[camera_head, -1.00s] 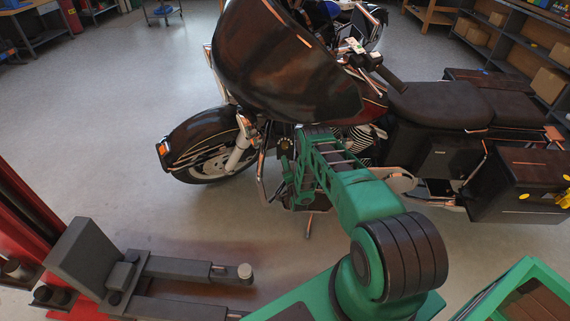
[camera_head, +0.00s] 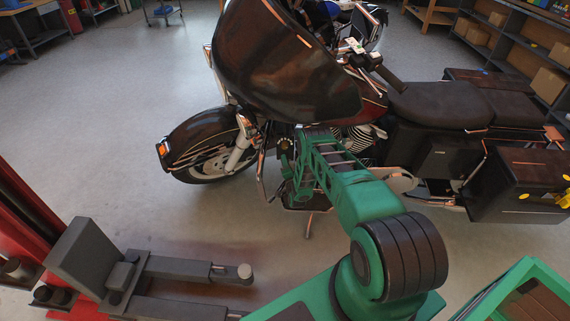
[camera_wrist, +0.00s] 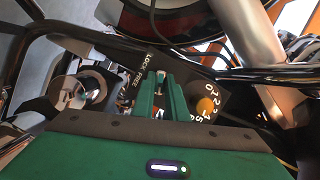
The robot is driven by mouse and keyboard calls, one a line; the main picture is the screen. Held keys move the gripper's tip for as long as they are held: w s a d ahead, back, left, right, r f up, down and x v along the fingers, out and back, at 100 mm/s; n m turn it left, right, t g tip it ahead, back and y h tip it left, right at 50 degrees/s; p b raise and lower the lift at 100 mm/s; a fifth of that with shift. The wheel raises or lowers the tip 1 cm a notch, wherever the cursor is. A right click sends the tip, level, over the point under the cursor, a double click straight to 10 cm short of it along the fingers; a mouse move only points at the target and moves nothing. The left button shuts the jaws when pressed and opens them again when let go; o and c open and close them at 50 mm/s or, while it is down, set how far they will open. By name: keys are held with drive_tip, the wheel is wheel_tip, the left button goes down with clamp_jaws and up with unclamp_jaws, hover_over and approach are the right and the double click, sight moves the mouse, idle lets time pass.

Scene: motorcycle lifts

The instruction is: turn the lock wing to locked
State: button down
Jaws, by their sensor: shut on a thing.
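In the wrist view, the two green fingers of my gripper (camera_wrist: 161,82) are shut on the lock wing (camera_wrist: 160,75), a small pale piece between their tips. The fingers cover most of the wing, so its exact angle is hard to tell. The dark lock plate (camera_wrist: 126,68) lies around and behind them, with white "LOCK" and "FREE" lettering just left of the fingers. In the head view, my arm reaches down to the front lower side of the dark motorcycle (camera_head: 290,75); the lock wing and fingertips do not show clearly there.
An orange knob (camera_wrist: 205,105) with a white number scale sits close right of the fingers. A round metal part (camera_wrist: 82,90) is on the left, and dark bars and tubes cross above. A grey lift arm (camera_head: 180,268) lies low at the front left; floor between is clear.

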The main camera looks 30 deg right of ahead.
drive_tip(key=shift+n, duration=0.3)
drive_tip(key=n+g+h, duration=0.1)
drive_tip(key=n, duration=0.2)
drive_tip(key=n+g+h, duration=0.1)
drive_tip(key=n, duration=0.2)
drive_tip(key=n+g+h, duration=0.1)
drive_tip(key=n+g, duration=0.1)
drive_tip(key=n, duration=0.1)
drive_tip(key=shift+a+n, duration=0.25)
drive_tip(key=shift+n, duration=0.15)
idle(0.4)
drive_tip(key=c, duration=1.8)
unclamp_jaws()
drive_tip(key=shift+w, duration=0.1)
drive_tip(key=shift+o, duration=0.2)
